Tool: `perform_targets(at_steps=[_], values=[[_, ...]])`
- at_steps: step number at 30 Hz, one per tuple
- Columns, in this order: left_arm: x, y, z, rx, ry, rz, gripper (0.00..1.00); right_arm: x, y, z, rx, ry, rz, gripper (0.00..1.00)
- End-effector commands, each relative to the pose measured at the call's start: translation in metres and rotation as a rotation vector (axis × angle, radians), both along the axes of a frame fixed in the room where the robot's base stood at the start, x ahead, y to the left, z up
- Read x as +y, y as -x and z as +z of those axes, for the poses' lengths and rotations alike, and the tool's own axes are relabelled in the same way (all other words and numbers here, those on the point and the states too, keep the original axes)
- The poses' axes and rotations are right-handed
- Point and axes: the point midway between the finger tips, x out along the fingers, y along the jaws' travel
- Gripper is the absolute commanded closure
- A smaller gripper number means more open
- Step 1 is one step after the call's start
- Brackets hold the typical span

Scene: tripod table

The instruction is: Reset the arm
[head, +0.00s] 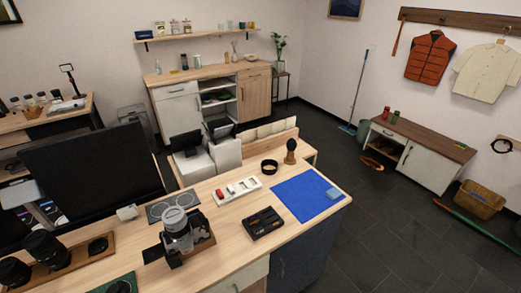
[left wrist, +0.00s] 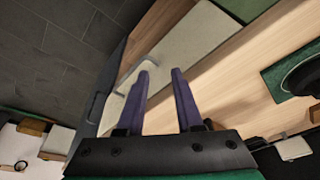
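My left gripper (left wrist: 160,75) shows in the left wrist view as two purple fingers. They stand apart with nothing between them. It is by the wooden table's front edge, in front of a white drawer front (left wrist: 185,50) with a pale handle. The table top (left wrist: 235,85) lies to the right of the fingers in that view. I cannot make out my left gripper in the head view. My right gripper and arm are in neither view.
In the head view, the table (head: 215,250) carries a blue mat (head: 300,197), a black tray (head: 263,223), a white block with several slots (head: 237,190) and a clear-topped device (head: 177,230). A large dark screen (head: 95,175) stands left. Dark floor (head: 390,245) is open at right.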

Motion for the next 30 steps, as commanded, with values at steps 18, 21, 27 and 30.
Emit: perform_targets(at_steps=[18, 21, 27, 30], values=[[0.029, 0.184, -0.34, 0.165, -0.021, -0.037, 0.65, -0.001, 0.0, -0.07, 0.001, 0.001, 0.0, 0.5], [0.032, 0.199, -0.346, 0.17, -0.022, -0.04, 0.65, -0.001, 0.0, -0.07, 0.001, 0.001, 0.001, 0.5], [0.033, 0.201, -0.345, 0.171, -0.022, -0.04, 0.65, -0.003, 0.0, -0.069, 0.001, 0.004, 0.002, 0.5], [0.033, 0.201, -0.345, 0.171, -0.022, -0.04, 0.65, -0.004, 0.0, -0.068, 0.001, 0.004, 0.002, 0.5]])
